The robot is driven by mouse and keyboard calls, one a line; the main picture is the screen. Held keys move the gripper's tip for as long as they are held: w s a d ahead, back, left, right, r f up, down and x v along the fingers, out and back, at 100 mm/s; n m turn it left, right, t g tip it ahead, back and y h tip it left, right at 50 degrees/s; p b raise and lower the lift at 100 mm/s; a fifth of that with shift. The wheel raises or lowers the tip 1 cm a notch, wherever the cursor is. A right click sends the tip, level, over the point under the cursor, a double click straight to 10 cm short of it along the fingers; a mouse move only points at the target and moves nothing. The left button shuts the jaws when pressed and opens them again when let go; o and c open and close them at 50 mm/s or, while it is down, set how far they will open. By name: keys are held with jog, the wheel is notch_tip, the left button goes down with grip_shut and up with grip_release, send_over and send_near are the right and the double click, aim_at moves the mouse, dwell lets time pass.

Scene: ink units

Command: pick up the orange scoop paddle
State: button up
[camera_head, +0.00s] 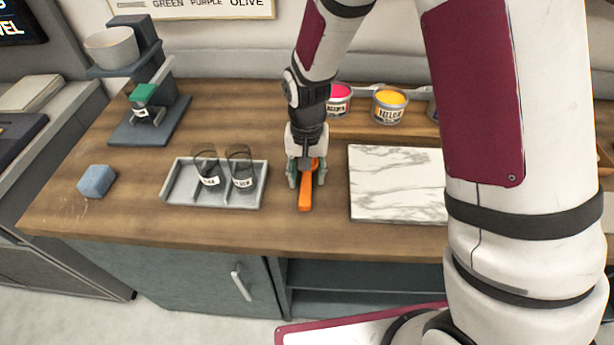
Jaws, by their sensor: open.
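The orange scoop paddle (305,196) lies on the wooden counter, between the grey tray and the marble slab. Its handle points toward the counter's front edge. My gripper (306,182) is pointed down over the paddle, with one finger on each side of it. The jaws are open. The paddle's far part is partly hidden by my gripper, and I cannot tell whether the fingers touch it.
A grey tray (187,197) with two labelled glasses (241,170) stands left. A marble slab (385,207) lies right. Ink tins (389,107) stand behind. A blue block (97,181) and a stand with a bowl (150,125) are farther left. My arm covers the right side.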

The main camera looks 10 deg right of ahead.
aim_at(306, 176)
grip_shut()
jog(key=shift+r, duration=0.15)
jog(key=shift+r, duration=0.55)
notch_tip(306, 176, up, 2)
jog(key=shift+w+r, duration=0.1)
jog(key=s, duration=0.5)
jog(key=s+d+r, duration=0.1)
jog(key=s, duration=0.4)
jog(key=s+d, duration=0.1)
jog(key=s, duration=0.4)
jog(key=shift+s+r+p, duration=0.25)
jog(key=shift+r+p, duration=0.05)
jog(key=shift+s+d, duration=0.1)
jog(key=shift+s, duration=0.25)
jog(key=c, duration=1)
grip_release()
jog(key=shift+f, duration=0.1)
grip_shut()
